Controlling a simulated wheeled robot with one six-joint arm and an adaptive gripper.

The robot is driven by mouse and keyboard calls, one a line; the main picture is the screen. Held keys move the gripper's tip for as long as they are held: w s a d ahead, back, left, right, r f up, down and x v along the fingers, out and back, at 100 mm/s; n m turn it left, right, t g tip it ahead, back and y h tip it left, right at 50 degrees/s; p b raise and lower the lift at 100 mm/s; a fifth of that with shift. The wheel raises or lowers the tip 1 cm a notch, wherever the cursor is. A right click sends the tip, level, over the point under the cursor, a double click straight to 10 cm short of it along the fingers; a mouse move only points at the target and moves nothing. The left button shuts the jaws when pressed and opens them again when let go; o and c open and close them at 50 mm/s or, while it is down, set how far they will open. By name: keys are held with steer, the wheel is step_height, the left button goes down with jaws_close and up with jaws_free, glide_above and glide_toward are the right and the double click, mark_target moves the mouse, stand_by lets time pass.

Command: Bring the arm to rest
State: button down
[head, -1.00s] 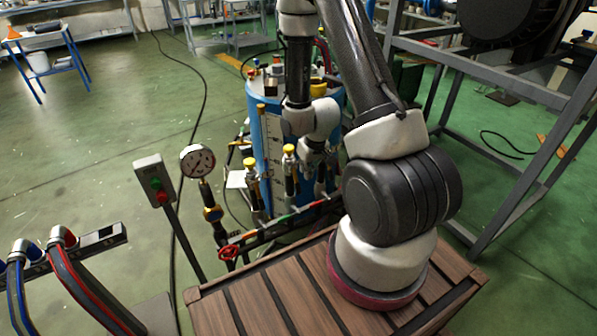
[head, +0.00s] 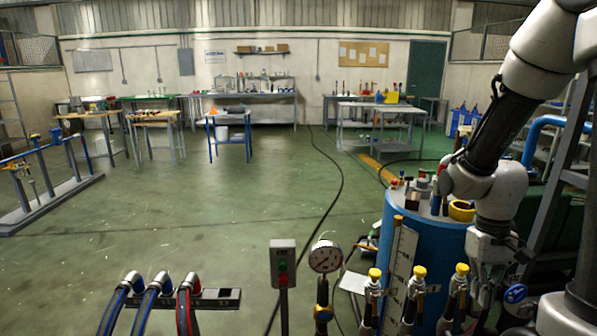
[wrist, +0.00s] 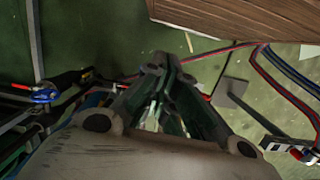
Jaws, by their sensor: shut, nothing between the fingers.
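My arm comes down from the upper right of the head view, in front of the blue tank (head: 425,250). My gripper (head: 482,296) hangs low beside the tank and the yellow-capped valves; its tips are hard to make out there. In the wrist view my gripper (wrist: 157,68) points away from the camera, its fingers drawn together over the green floor. Nothing shows between the fingers.
A pressure gauge (head: 326,257) and a button box (head: 283,263) stand left of the tank. Blue and red hoses (head: 150,300) are at lower left. A brown slatted wooden surface (wrist: 240,20) shows in the wrist view. Open floor lies left; tables line the back.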

steer(key=s+a+r+t, duration=0.1)
steer(key=s+r+t, duration=0.2)
steer(key=r, duration=0.6)
steer(key=s+a+r+t, duration=0.1)
steer(key=s+r+t, duration=0.2)
steer(key=r, duration=0.7)
steer(key=shift+s+a+r, duration=0.25)
steer(key=shift+s, duration=0.05)
